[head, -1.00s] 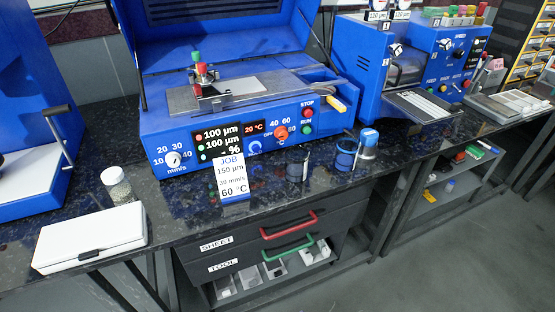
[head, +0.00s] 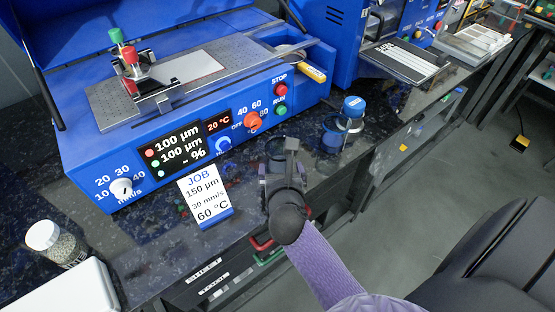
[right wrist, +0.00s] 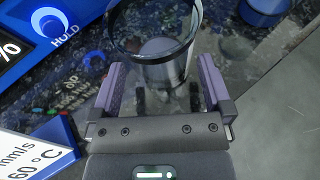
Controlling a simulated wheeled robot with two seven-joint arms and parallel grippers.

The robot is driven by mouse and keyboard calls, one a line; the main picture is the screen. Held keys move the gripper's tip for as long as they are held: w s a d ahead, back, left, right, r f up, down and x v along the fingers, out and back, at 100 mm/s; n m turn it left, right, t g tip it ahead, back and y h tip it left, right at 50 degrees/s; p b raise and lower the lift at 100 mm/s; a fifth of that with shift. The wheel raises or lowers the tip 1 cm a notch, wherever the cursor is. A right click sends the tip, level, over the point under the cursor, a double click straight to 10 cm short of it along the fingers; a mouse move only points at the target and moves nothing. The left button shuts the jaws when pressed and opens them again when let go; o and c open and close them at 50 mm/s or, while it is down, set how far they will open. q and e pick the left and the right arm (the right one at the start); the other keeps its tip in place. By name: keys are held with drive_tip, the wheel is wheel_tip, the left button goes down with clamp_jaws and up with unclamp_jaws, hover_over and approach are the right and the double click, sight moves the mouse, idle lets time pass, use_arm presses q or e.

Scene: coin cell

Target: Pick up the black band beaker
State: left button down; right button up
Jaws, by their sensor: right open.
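The black band beaker (right wrist: 165,72), clear glass with a dark band around its rim, stands on the dark speckled bench in the right wrist view. In the head view it is largely hidden by my right gripper (head: 287,152). My right gripper (right wrist: 160,82) is open, with its two purple fingers on either side of the beaker's near lower part in the picture. I cannot tell whether they touch it. My left gripper is not in view.
A blue-banded beaker (head: 331,138) and a blue-lidded jar (head: 352,112) stand to the right. The job card (head: 205,195) stands to the left, before the blue coating machine (head: 95,165). The bench's front edge is close.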

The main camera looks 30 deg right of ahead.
drive_tip(key=shift+x, duration=1.2)
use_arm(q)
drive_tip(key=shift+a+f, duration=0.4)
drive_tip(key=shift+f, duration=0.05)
use_arm(e)
drive_tip(key=c, duration=1)
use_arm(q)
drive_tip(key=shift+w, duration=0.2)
use_arm(e)
drive_tip(key=shift+r, duration=0.1)
